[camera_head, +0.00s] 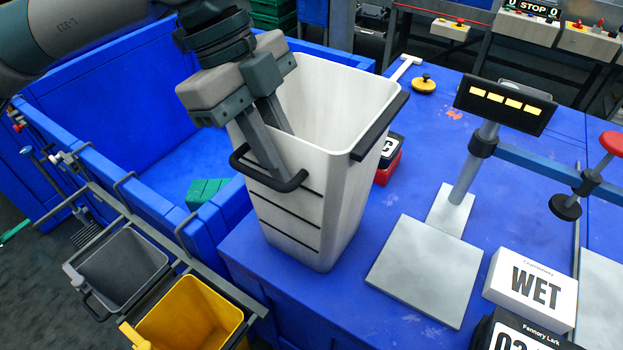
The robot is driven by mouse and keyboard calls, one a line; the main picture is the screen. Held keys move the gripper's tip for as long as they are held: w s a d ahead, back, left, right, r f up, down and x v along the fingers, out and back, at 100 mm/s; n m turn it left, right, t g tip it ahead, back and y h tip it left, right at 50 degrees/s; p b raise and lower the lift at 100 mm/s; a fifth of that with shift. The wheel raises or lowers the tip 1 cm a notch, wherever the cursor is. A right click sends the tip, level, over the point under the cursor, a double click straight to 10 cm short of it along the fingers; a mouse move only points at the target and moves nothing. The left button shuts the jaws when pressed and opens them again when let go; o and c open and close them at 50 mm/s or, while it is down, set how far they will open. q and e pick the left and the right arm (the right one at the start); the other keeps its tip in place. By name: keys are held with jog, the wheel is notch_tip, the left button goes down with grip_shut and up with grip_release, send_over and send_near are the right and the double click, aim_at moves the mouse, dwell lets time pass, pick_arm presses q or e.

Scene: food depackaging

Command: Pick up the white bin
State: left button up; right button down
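The white bin (345,190) stands upright on the blue table, tall and open at the top, with dark slots low on its front. It has a black handle (268,183) on its left side and another black handle (380,125) on its right side. My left gripper (280,155) reaches down from above at the bin's left rim. One finger runs down outside to the left handle, and the other is at the inner side of the rim. A gap shows between the fingers; whether they press on the bin cannot be told. My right gripper is not in view.
A scale with a display (505,103) and flat plate (425,270) stands right of the bin. A WET sign (532,287) is at the lower right. A grey bin (122,265) and yellow bin (190,315) hang at the lower left. A large blue container (110,90) is behind.

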pick_arm(q)
jog(key=shift+x, duration=0.75)
jog(key=shift+c, duration=0.7)
grip_shut()
jog(key=shift+r, duration=0.1)
dwell(0.5)
